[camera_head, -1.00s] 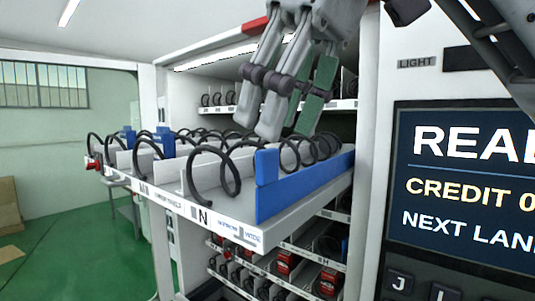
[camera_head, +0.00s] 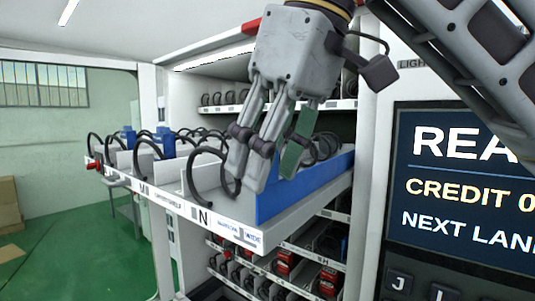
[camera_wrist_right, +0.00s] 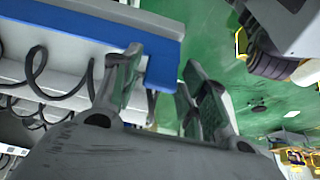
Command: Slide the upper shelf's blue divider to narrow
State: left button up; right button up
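The blue divider (camera_head: 300,190) stands upright along the right side of the pulled-out upper shelf (camera_head: 225,228), in the lane whose front edge is marked N. My right gripper (camera_head: 268,172) is open and points down over the divider's front end, with its fingertips hiding the divider's raised front tab. In the right wrist view the right gripper (camera_wrist_right: 165,85) has its fingers apart. The divider (camera_wrist_right: 100,27) passes behind one finger and ends in the gap, while the other finger is over the floor. I cannot tell whether a finger touches it. My left gripper is not in view.
Black spiral coils (camera_head: 207,168) stand in the lanes beside the divider. More blue parts (camera_head: 165,142) show farther left on the shelf. Lower shelves hold red items (camera_head: 285,262). A display panel (camera_head: 465,185) is on the right. Open green floor (camera_wrist_right: 230,85) lies outside the shelf.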

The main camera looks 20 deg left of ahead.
grip_shut()
jog(key=shift+a, duration=0.1)
jog(key=shift+w+a+r, duration=0.1)
jog(key=shift+w+a, duration=0.15)
jog(key=shift+a, duration=0.4)
jog(key=shift+w+a+f, duration=0.1)
jog(key=shift+w+a, duration=0.15)
jog(key=shift+a, duration=0.4)
jog(key=shift+w+a+r, duration=0.1)
jog(key=shift+w+a, duration=0.15)
jog(key=shift+a, duration=0.4)
jog(key=shift+d, duration=0.15)
jog(key=shift+o, duration=0.5)
grip_release()
jog(key=shift+o, duration=1.3)
jog(key=shift+a, duration=0.3)
